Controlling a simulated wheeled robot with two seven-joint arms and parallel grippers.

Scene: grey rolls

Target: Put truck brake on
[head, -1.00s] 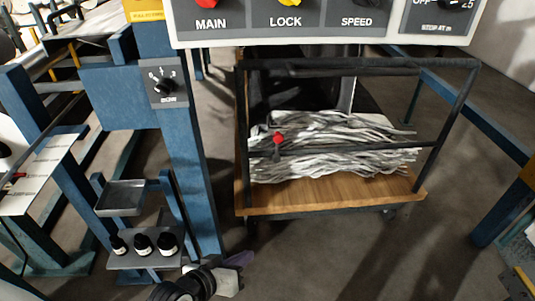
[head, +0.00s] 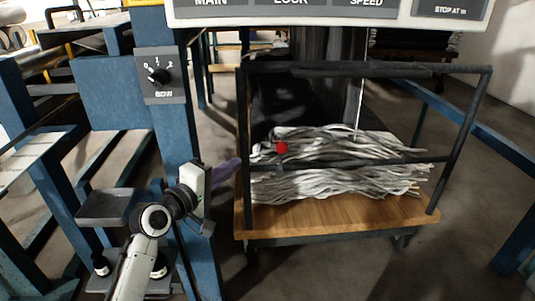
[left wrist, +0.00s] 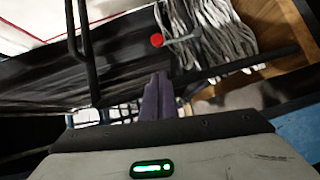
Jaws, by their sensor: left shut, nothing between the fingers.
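The truck is a cart with a wooden deck (head: 350,218) and a black tube frame, loaded with grey-white strands (head: 340,185). A red ball knob (head: 282,148), likely the brake lever's end, shows at the left of the load. In the left wrist view the red knob (left wrist: 157,40) sits on a thin grey rod, beyond the fingertips. My left gripper (head: 232,166) is at the cart's left side, left of and slightly below the knob, apart from it. Its purple fingers (left wrist: 156,98) are shut and empty. My right gripper is not in view.
A blue post with a dial (head: 158,75) stands left of the cart. A control panel (head: 330,12) hangs above the cart. Grey floor (head: 340,270) in front is clear.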

